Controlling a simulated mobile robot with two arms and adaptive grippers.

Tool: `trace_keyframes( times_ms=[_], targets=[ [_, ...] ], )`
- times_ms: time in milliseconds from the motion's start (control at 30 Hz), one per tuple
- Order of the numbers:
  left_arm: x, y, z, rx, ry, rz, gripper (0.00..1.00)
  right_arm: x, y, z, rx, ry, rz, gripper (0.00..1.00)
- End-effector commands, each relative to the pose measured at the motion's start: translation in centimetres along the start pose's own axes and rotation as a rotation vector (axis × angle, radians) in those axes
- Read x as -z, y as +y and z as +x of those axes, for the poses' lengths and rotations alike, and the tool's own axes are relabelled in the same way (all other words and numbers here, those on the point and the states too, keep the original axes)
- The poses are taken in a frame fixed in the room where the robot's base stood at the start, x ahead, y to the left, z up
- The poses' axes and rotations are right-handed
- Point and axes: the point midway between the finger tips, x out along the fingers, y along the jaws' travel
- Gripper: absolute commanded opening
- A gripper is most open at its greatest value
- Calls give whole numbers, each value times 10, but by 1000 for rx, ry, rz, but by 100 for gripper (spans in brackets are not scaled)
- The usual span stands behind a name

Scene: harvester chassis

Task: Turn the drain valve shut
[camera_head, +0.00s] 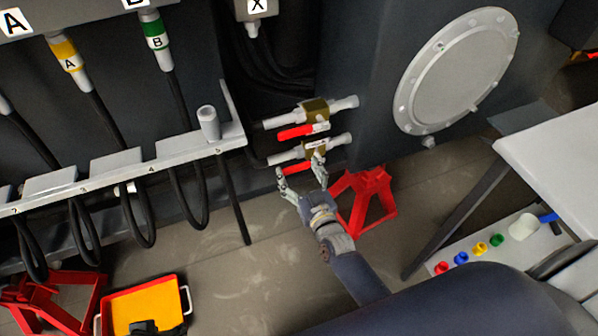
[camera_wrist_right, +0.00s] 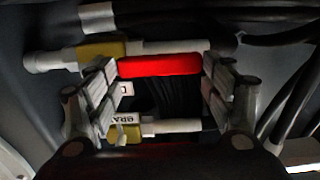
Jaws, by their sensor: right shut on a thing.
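Two brass-bodied valves sit one above the other on the chassis: the upper valve (camera_head: 315,108) and the lower valve (camera_head: 313,147). Each has a red lever, and the upper lever (camera_head: 292,132) lies roughly along its pipe. My right gripper (camera_head: 300,169) is at the lower valve, its fingers at either end of the lower red lever (camera_head: 294,168). In the wrist view the right gripper (camera_wrist_right: 161,80) has a red lever (camera_wrist_right: 160,66) between its fingers, roughly parallel to the pipe. My left gripper is out of view.
A red jack stand (camera_head: 368,200) stands close behind my right wrist. A grey hose rack (camera_head: 120,162) with hanging black hoses is on the left. A round bolted cover (camera_head: 455,72) is at the upper right. A white table (camera_head: 560,150) stands at the right. A red-rimmed tray (camera_head: 103,324) lies on the floor.

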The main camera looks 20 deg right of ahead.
Motion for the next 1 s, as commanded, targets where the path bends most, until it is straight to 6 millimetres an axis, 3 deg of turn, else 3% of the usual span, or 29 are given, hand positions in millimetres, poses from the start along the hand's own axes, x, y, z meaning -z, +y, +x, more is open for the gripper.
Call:
trace_keyframes(
  times_ms=[267, 667, 800, 933, 1000],
  targets=[
    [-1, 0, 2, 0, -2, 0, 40, -6, -1, 0, 0, 0, -87, 32],
    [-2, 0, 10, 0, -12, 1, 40, -32, 2, 1, 0, 0, -421, 32],
    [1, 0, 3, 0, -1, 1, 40, -42, 5, 1, 1, 0, -555, 32],
    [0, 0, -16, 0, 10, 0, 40, -50, 10, 1, 1, 1, -680, 32],
    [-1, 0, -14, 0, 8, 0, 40, -55, 13, 1, 0, 1, -747, 32]
  ],
)
